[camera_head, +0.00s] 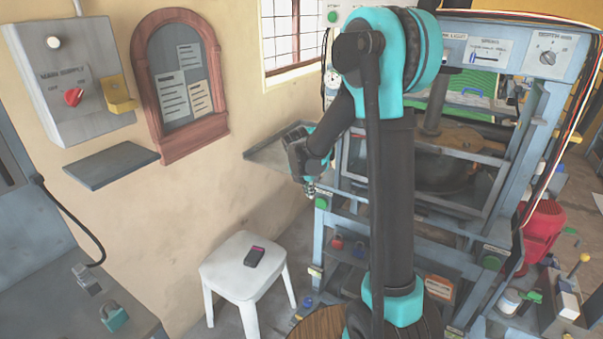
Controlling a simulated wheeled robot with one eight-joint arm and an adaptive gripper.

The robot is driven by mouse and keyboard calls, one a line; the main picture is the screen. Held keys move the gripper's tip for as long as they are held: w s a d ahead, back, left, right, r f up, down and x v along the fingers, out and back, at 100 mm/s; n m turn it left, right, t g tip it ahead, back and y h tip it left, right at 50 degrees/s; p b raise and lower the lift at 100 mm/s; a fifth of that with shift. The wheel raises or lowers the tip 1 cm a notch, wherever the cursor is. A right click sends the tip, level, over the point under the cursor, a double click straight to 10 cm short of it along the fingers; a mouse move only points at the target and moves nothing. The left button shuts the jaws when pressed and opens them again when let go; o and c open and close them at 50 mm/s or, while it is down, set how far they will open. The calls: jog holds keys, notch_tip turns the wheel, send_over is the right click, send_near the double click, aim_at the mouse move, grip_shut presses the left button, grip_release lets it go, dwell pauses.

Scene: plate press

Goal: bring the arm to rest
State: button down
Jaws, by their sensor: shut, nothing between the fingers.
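My arm, dark with teal joints, rises in the middle of the view and folds over at the top, its forearm reaching down to the left. My gripper (310,190) is small in the picture, at the end of that forearm, pointing down. It is shut and empty. It appears in front of the left side of the plate press (521,165), near a green button (321,203) on the frame; whether it touches anything there cannot be told. My arm hides part of the press.
A white stool (229,275) with a dark phone-like object (255,257) stands below left of the gripper. A grey shelf (270,155) juts out behind it. On the wall are a main supply box (62,85) and an arched notice board (160,75). A red machine (542,232) stands at right.

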jog(key=s+d+m+y, duration=0.1)
jog(key=s+d+m, duration=0.3)
jog(key=s+m, duration=0.9)
jog(key=s+d+f+m+y, duration=0.1)
jog(key=s+d+m, duration=0.3)
jog(key=s+m, duration=1)
jog(key=shift+s+f+m+t, duration=0.15)
jog(key=shift+s+m+t, duration=0.2)
jog(key=shift+m, duration=0.35)
jog(key=c, duration=2.2)
grip_release()
jog(key=shift+w, duration=0.15)
